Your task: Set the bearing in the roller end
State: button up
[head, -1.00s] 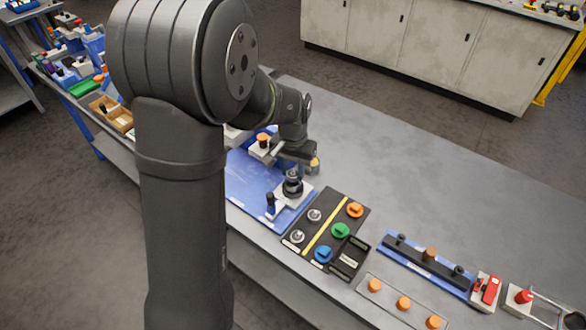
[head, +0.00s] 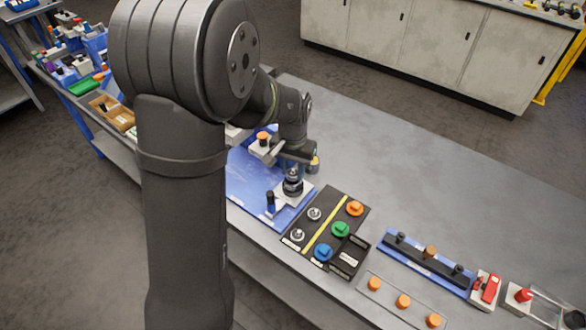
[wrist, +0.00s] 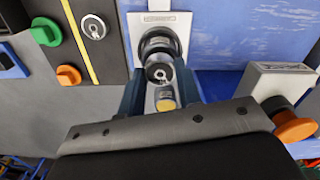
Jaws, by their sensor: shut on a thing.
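A dark upright roller (head: 292,188) stands in a light holder on the blue plate (head: 245,185). In the wrist view the roller (wrist: 158,43) shows at the top middle, just ahead of my fingers. In the head view my gripper (head: 293,164) is just above the roller end and partly hidden by my wrist.
A light block with an orange knob (head: 263,138) is at the left. A dark board (head: 330,195) with colored caps and grey ring pieces lies to the right. The table behind is clear.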

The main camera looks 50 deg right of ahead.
jog(key=shift+f, duration=0.55)
dwell(0.8)
jog(key=o, duration=1.1)
jog(key=shift+r, duration=0.1)
jog(key=shift+r, duration=3.95)
jog(key=shift+f, duration=3.8)
